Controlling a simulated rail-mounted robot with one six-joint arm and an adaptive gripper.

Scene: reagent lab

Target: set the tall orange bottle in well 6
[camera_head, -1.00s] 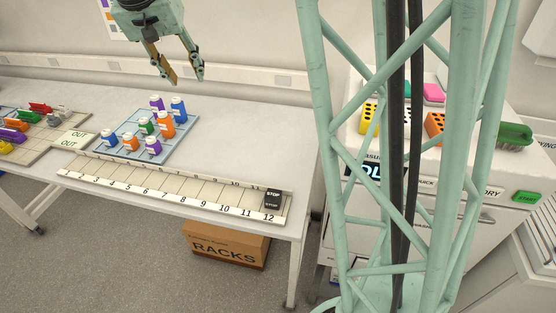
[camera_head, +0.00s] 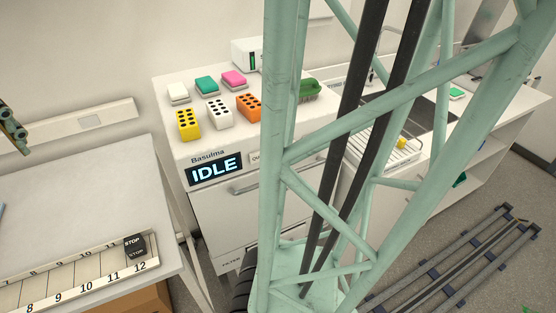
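The tall orange bottle is out of the current view. The numbered strip of wells (camera_head: 85,276) shows only its right end at the lower left, with labels from about 8 to 12; well 6 is outside the picture. A black STOP block (camera_head: 135,246) stands at the strip's right end, by 12. Only a small part of my gripper (camera_head: 12,135) shows at the left edge, above the table; its fingertips are cut off or unclear, so whether it is open or holds anything cannot be told.
Floor rails (camera_head: 450,270) lie at the lower right.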

